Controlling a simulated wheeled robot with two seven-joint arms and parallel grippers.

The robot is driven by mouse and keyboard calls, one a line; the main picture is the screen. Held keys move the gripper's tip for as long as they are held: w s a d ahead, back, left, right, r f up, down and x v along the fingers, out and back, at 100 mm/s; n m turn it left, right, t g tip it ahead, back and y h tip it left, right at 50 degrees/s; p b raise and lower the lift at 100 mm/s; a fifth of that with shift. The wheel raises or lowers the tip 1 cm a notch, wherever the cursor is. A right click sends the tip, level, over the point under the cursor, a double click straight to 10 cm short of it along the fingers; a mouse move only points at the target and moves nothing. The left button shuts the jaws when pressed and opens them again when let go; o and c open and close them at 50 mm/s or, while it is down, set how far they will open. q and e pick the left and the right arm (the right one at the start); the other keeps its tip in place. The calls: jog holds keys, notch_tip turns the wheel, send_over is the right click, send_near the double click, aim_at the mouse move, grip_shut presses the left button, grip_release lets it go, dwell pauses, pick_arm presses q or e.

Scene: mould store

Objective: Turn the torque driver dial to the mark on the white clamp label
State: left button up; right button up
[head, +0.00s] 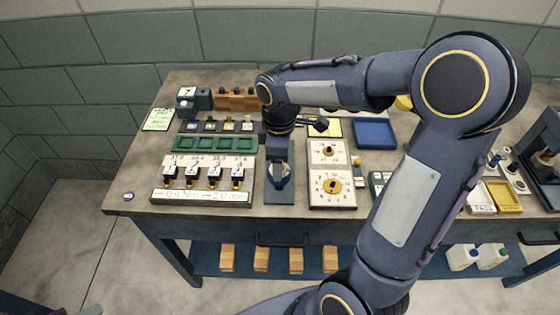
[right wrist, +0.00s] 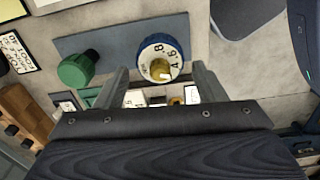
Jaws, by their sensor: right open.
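In the right wrist view a white numbered dial (right wrist: 160,62) with a blue rim and a brass centre sits on a grey-blue plate. My right gripper (right wrist: 160,76) is open, with one finger on each side of this dial; I cannot tell whether either touches it. In the head view my right gripper (head: 279,150) points down over a dark blue stand (head: 280,197) and hides part of it. Several small clamps (head: 191,180) with white number labels stand left of it, the small figures hard to read. A white strip (head: 201,196) before them reads about 0.4 Nm and 2.0 mm. My left gripper is not in view.
A green knob (right wrist: 76,70) stands beside the dial in the wrist view. Two boards with round scales (head: 332,188) lie right of the stand. A green tray (head: 214,144), wooden blocks (head: 237,100) and a blue tray (head: 375,133) lie farther back. The table's left front corner is mostly clear.

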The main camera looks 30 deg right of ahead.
jog(key=shift+r, duration=0.1)
notch_tip(320, 180, up, 8)
jog(key=p, duration=0.7)
dwell(0.4)
jog(key=shift+s, duration=0.1)
jog(key=s+a+r+m+t+y+b, duration=0.1)
jog(key=s+a+m+t+y, duration=0.1)
jog(key=s+m, duration=0.4)
jog(key=s+a+r+m+t+y, duration=0.1)
jog(key=s+a+m+t, duration=0.1)
jog(key=s+m, duration=0.4)
jog(key=s+t, duration=0.1)
jog(key=s, duration=0.3)
jog(key=shift+s+m+t+y+b, duration=0.3)
jog(key=shift+s+y+b, duration=0.1)
